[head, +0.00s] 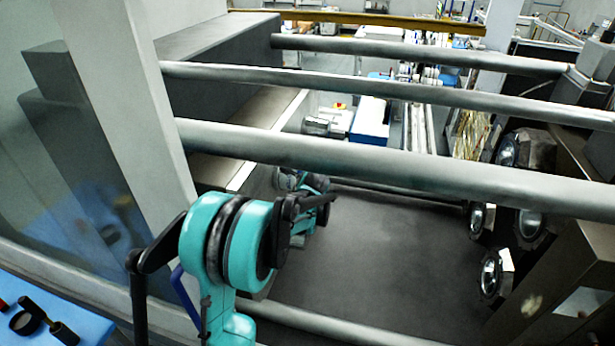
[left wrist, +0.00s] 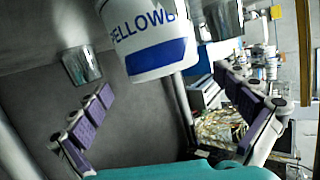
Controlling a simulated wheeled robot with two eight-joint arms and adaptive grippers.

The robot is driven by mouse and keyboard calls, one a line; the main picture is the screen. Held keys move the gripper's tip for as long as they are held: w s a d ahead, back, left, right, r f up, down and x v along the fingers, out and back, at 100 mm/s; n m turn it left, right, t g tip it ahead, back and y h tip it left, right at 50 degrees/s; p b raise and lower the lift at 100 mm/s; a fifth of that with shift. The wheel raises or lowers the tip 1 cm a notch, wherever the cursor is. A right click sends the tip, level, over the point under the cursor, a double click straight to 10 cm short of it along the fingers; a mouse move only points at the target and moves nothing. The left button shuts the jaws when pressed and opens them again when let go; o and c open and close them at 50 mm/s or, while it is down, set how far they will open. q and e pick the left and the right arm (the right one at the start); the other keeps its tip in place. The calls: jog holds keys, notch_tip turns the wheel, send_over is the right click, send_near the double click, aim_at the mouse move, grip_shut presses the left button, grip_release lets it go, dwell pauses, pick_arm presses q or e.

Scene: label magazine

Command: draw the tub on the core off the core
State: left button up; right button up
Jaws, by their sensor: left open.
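In the left wrist view, a white tub (left wrist: 150,42) with blue lettering and a blue band hangs in from the top edge; its upper part is cut off. The core inside it is hidden. My left gripper (left wrist: 163,84) is open, its purple-padded fingers wide apart to either side below the tub, with nothing between the pads. A bare shiny metal core (left wrist: 81,65) stands left of the tub. In the head view I cannot make out the tub; several metal cores (head: 482,219) sit on the right-hand mould plate. My right gripper is not in view.
Thick tie bars (head: 380,165) run across the head view above and in front of my left arm. A blue table (head: 60,315) with small dark items lies at the lower left. The floor of the machine (head: 400,255) between the plates looks clear.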

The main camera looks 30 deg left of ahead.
pick_arm(q)
jog(key=x, duration=0.5)
jog(key=shift+w+a+f, duration=0.2)
jog(key=shift+w, duration=0.05)
jog(key=c, duration=0.8)
jog(key=shift+c, duration=0.2)
jog(key=shift+d, duration=0.15)
jog(key=w+d+b, duration=0.1)
jog(key=w+d, duration=0.2)
jog(key=d, duration=1)
jog(key=shift+r, duration=0.15)
dwell(1.1)
jog(key=shift+s+d+b, duration=0.3)
jog(key=shift+s+d, duration=0.45)
jog(key=shift+s, duration=1.1)
jog(key=shift+s+d+b, duration=0.35)
jog(key=shift+s+d, duration=0.45)
jog(key=shift+s, duration=1.05)
jog(key=shift+s+d+b, duration=0.3)
jog(key=shift+s+d, duration=0.45)
jog(key=shift+s, duration=1.1)
